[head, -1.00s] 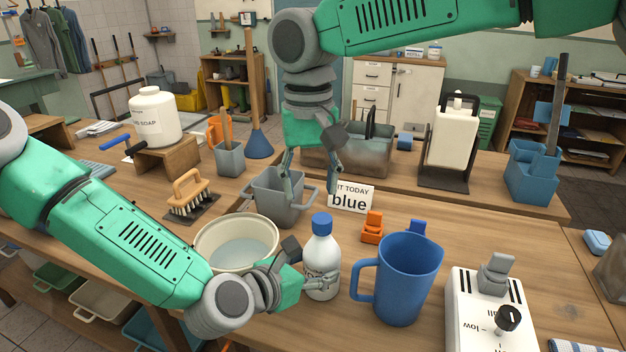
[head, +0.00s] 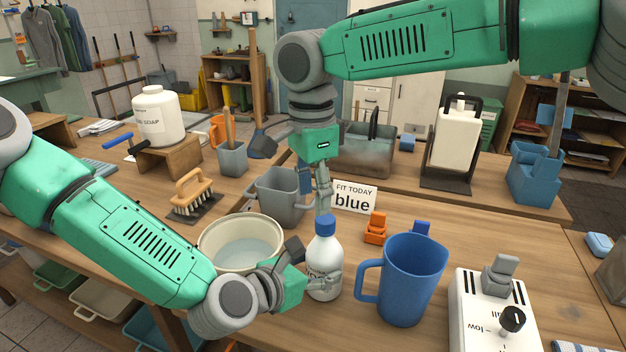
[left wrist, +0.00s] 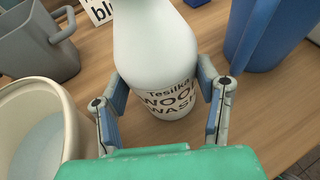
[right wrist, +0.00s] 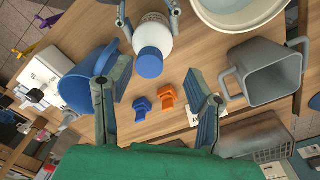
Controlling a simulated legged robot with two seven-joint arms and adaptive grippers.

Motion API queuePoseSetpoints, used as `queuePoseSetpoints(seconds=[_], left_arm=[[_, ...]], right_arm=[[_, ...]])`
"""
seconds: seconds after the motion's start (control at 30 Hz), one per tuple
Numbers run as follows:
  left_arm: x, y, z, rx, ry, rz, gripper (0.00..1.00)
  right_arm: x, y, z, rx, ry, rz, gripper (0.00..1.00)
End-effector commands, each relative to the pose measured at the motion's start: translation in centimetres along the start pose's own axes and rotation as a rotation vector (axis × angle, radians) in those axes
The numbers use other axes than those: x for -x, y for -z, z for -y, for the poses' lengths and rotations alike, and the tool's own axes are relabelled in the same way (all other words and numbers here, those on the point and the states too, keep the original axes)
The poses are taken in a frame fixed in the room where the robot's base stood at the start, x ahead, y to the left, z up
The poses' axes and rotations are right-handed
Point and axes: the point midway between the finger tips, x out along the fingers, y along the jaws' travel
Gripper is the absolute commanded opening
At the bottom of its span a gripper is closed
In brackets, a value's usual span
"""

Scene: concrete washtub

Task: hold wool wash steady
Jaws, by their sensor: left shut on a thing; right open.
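The wool wash is a white bottle (head: 321,258) with a blue cap (head: 325,224), upright on the wooden table. Its label shows in the left wrist view (left wrist: 168,98). My left gripper (head: 322,284) is shut around its lower body, with one finger on each side in the left wrist view (left wrist: 165,90). My right gripper (head: 322,203) is above and just behind the cap in the head view. In the right wrist view (right wrist: 156,105) its fingers are apart with nothing between them; the cap lies beyond them. I cannot tell whether the bottle's base touches the table.
A blue jug (head: 408,285) stands right of the bottle, and a cream basin (head: 240,250) of water is left. A grey tub (head: 279,196) and a "blue" sign (head: 352,197) are behind. Orange (head: 376,228) and blue clips (head: 421,229) lie near the jug.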

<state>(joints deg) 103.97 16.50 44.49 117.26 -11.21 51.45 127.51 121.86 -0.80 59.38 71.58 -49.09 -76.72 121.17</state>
Motion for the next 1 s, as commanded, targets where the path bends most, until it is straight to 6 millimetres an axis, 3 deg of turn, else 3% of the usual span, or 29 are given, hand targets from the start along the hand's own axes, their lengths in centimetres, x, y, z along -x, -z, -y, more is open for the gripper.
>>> queuePoseSetpoints(seconds=[0.1,0.3,0.7,0.73,0.83,0.87,1.0], left_arm=[[-0.2,-0.1,0.2,-0.003,-0.001,-0.002,0.00],[-0.2,-0.1,0.3,-0.003,0.001,-0.002,0.00],[0.1,0.0,-0.1,0.001,0.000,0.001,0.00],[0.1,0.0,0.0,0.001,0.000,0.001,0.00],[0.0,0.0,0.1,-0.001,0.002,0.000,0.00],[0.0,0.0,0.1,-0.002,0.003,0.000,0.00],[-0.1,0.0,0.5,-0.005,0.008,-0.002,0.00]], right_arm=[[-2.1,0.4,-0.2,0.000,-0.004,0.006,0.46],[-4.6,0.4,-0.2,0.000,-0.002,0.005,0.46],[-5.4,-0.1,0.0,0.001,-0.001,-0.001,0.46],[-5.4,-0.1,0.0,0.001,0.000,-0.001,0.39],[-5.3,0.1,0.0,0.001,0.001,0.000,0.04],[-5.3,0.1,0.0,0.001,0.002,0.000,0.00],[-5.3,0.3,0.0,0.000,0.006,0.002,0.00]])
